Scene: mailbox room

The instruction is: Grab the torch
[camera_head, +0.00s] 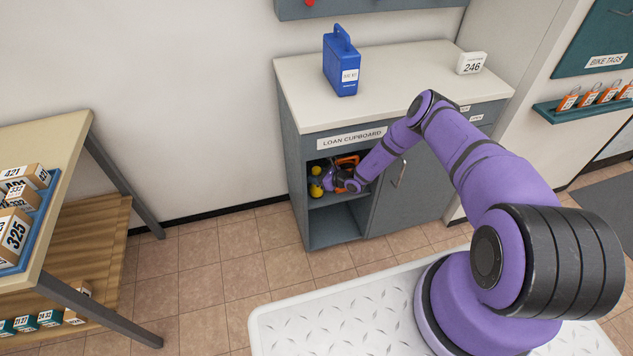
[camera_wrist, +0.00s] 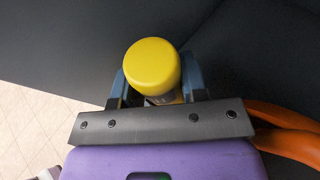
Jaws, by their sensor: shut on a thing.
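The torch (camera_wrist: 152,66) shows in the wrist view as a round yellow end standing between the two fingers. My gripper (camera_wrist: 158,92) is shut on it, with one blue-grey finger on each side. The lower part of the torch is hidden behind the gripper's dark plate. In the head view the yellow torch (camera_head: 316,190) shows inside the open left side of the loan cupboard (camera_head: 345,139), on the upper shelf. My gripper (camera_head: 328,182) reaches into that opening and is small and partly hidden there.
An orange thing (camera_wrist: 288,135) lies close to the right of my gripper, inside the cupboard. The cupboard door (camera_head: 402,185) to the right is closed. A blue case (camera_head: 341,68) and a white box marked 246 (camera_head: 471,63) stand on top. A table with boxes (camera_head: 60,140) stands left.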

